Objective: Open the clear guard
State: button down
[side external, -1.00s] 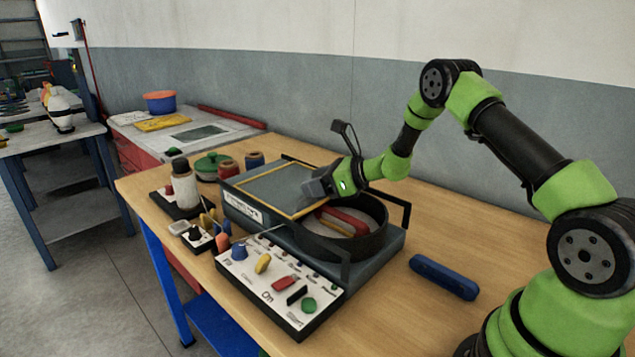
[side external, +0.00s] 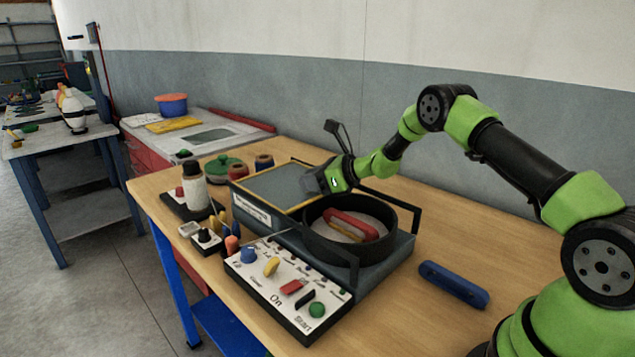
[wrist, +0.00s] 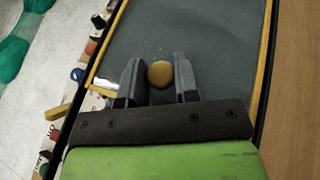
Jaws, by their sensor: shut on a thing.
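The clear guard (side external: 272,188) is a flat see-through panel with a yellow frame. It lies level on the left part of the machine, and the round black drum (side external: 335,250) beside it is largely uncovered. In the wrist view the guard (wrist: 215,45) fills the middle, with a round yellow knob (wrist: 159,74) on it. My gripper (side external: 314,181), at the guard's right end, is shut on this knob; its fingers (wrist: 157,80) stand on either side of it. The gripper hides the knob in the side view.
A red-rimmed oblong piece (side external: 352,226) lies inside the drum. Black handles (side external: 392,197) rise around it. A control panel (side external: 285,290) with coloured knobs stands in front.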

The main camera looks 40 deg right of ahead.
jog(key=c, duration=0.9)
grip_release()
jog(key=shift+s, duration=0.1)
jog(key=v, duration=0.9)
jog(key=shift+s+d+r, duration=0.2)
jog(key=shift+s+d, duration=0.05)
jog(key=shift+s, duration=0.05)
